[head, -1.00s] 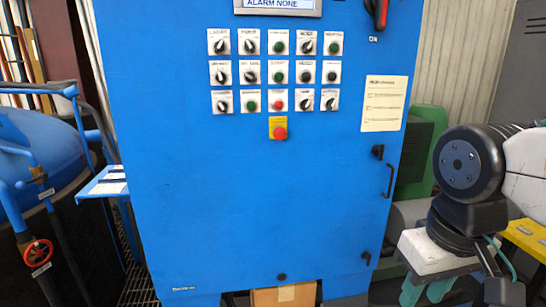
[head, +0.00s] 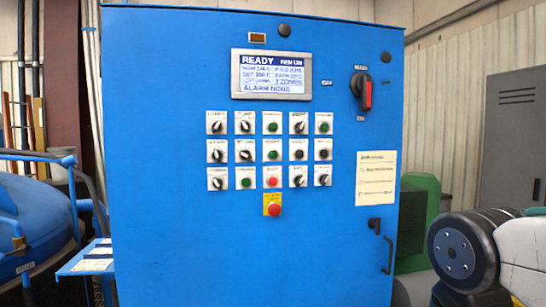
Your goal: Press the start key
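A blue control cabinet (head: 160,240) fills the middle of the head view. Its panel carries three rows of switches and push buttons on white plates, with labels too small to read. Green buttons show in the top row (head: 273,126), the middle row (head: 272,155) and the bottom row (head: 246,182); another green one is at top right (head: 323,126). I cannot tell which is the start key. A red button (head: 271,181) sits in the bottom row. The screen (head: 276,74) reads READY and ALARM NONE. My gripper is outside the view; only part of my arm shows at lower right.
A red mushroom button on a yellow plate (head: 273,205) sits below the rows. A rotary main switch (head: 362,91) and a paper notice (head: 376,178) are to the right. A door handle (head: 387,255) sticks out at lower right. A blue vessel (head: 35,235) stands at left.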

